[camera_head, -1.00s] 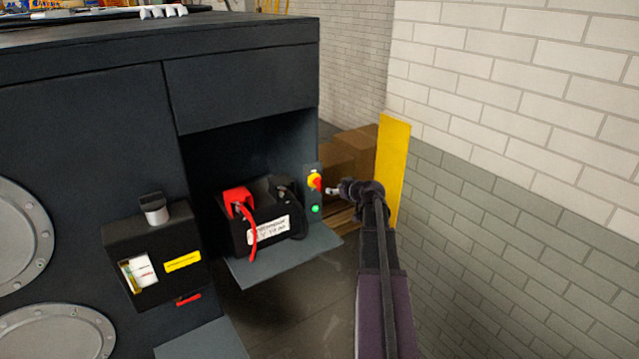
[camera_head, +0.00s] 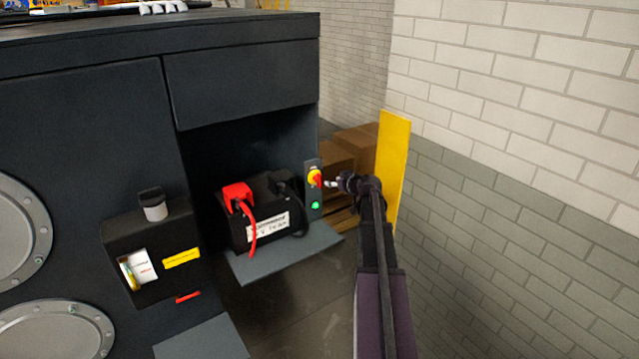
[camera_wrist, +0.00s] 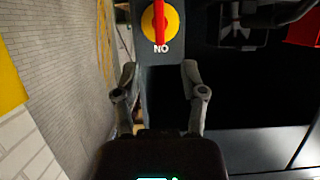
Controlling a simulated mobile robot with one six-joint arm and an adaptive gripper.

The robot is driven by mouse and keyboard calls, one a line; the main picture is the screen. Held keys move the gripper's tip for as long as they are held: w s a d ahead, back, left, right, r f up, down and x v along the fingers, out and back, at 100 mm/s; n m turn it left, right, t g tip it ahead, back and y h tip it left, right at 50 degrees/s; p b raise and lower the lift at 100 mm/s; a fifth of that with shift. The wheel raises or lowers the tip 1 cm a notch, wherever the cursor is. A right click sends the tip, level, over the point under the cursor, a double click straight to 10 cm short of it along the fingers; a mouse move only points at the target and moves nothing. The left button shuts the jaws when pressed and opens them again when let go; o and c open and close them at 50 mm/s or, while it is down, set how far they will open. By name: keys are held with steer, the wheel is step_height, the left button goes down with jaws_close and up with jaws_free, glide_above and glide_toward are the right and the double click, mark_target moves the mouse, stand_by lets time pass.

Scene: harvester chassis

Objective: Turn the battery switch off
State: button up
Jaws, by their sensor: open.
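The battery switch is a red handle (camera_wrist: 159,22) on a round yellow plate (camera_wrist: 174,24), mounted on a narrow grey panel. In the wrist view the handle lies along the picture's vertical, above an upside-down label that appears to read "ON". In the head view the switch (camera_head: 314,178) sits above a lit green lamp (camera_head: 315,205). My gripper (camera_wrist: 160,68) is open and empty, its two fingers spread below the handle in the wrist view. In the head view the gripper (camera_head: 331,184) is just right of the switch. Whether it touches the handle cannot be told.
A black battery (camera_head: 266,232) with a red terminal cover (camera_head: 237,194) and cable sits on a grey shelf left of the switch. A yellow post (camera_head: 393,165) and brick wall stand close on the right. Cardboard boxes (camera_head: 352,147) lie behind.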

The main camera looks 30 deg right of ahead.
mark_target(321, 180)
steer(key=b+x, duration=0.3)
steer(key=x, duration=0.7)
steer(key=shift+w+f+b, duration=0.15)
steer(key=shift+b, duration=0.15)
jaws_close()
